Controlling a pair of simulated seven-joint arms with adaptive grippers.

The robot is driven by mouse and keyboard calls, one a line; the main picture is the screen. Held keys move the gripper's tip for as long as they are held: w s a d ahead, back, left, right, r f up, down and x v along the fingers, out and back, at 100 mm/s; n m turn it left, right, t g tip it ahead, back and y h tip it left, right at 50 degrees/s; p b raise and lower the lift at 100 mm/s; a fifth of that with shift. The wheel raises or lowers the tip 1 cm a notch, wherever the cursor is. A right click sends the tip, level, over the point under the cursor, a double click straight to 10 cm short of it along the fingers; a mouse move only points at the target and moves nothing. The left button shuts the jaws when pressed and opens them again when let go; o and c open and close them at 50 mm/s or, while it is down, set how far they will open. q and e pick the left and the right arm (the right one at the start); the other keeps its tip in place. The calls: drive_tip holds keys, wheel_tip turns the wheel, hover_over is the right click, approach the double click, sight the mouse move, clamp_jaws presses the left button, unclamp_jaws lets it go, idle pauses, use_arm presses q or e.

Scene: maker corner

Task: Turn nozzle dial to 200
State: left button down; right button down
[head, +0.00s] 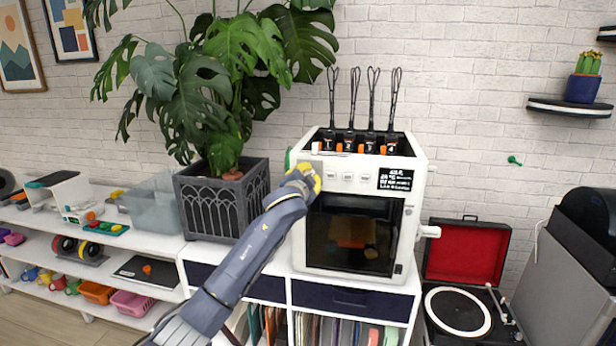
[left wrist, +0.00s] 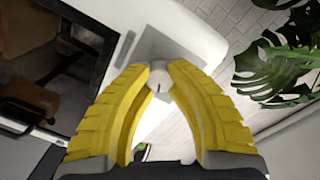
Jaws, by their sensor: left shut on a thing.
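The white printer (head: 411,210) stands on the white shelf unit, with a dark front window (head: 350,235) and a small black display (head: 396,179) with white text too small to read. My left gripper (head: 307,178) is at the upper left of the printer's front and covers the dial there in the head view. In the left wrist view, the yellow fingers of my left gripper (left wrist: 160,72) are shut on a small round light-grey dial (left wrist: 160,80) with a dark mark on its face. The dial sits on a grey plate (left wrist: 155,47). My right gripper is not in view.
A large potted plant in a dark planter (head: 215,207) stands close left of the printer, its leaves reaching above my left arm. A clear bin (head: 152,212) is further left. An open record player (head: 463,308) stands right of the printer.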

use_arm(q)
drive_tip(key=shift+s+d+r+m, duration=0.1)
drive_tip(key=shift+d+r+m, duration=0.05)
drive_tip(key=shift+r+m, duration=0.4)
drive_tip(key=c, duration=1.4)
unclamp_jaws()
drive_tip(key=shift+d+f, duration=0.1)
drive_tip(key=shift+f, duration=0.1)
drive_tip(key=o, duration=0.3)
drive_tip(key=shift+f, duration=0.2)
drive_tip(key=v, duration=1.2)
